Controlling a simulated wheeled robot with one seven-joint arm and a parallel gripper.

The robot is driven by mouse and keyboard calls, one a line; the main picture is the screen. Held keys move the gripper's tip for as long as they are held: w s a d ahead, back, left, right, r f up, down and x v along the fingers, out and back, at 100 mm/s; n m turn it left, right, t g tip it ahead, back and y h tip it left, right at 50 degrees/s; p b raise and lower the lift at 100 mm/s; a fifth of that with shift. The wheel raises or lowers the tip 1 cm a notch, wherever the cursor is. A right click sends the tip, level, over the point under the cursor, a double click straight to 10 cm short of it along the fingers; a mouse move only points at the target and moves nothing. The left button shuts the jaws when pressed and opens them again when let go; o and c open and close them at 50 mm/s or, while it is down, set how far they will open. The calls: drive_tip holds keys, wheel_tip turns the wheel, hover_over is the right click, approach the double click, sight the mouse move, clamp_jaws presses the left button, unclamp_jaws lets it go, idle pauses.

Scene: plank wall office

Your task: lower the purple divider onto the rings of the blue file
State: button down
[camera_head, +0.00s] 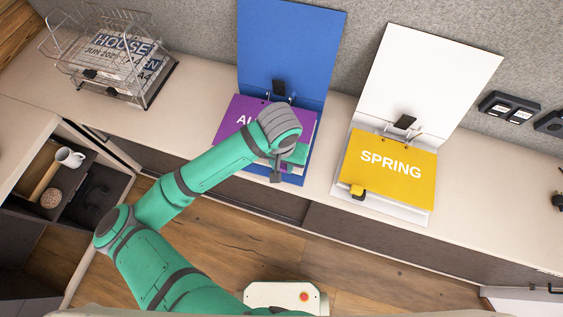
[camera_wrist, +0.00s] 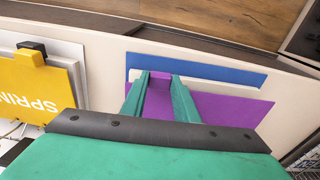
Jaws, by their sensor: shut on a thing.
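The blue file (camera_head: 285,45) stands open on the counter, its lid leaning up against the wall; its lower edge also shows in the wrist view (camera_wrist: 205,68). The purple divider (camera_head: 228,112) lies over the file's base, its lettering partly hidden by my arm. My gripper (camera_wrist: 160,85) is shut on the tab at the divider's near edge (camera_wrist: 225,108). In the head view the gripper is mostly hidden behind my wrist. The rings (camera_head: 281,98) are at the divider's far edge, below a black clip. I cannot tell whether the divider is on the rings or just above them.
To the right, an open white file (camera_head: 425,65) holds a yellow SPRING divider (camera_head: 388,168) with a tab at its near edge. A wire tray (camera_head: 110,65) with papers stands at the left. An open drawer (camera_head: 68,190) holds a mug. Black sockets (camera_head: 508,107) are at the right.

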drive_tip(key=shift+f, duration=0.35)
drive_tip(key=shift+s+f, duration=0.1)
drive_tip(key=shift+f, duration=1.5)
drive_tip(key=c, duration=1.3)
unclamp_jaws()
drive_tip(key=shift+d+r, duration=0.1)
wheel_tip(320, 180, up, 11)
drive_tip(key=shift+s+f, duration=0.2)
drive_tip(key=shift+s, duration=0.2)
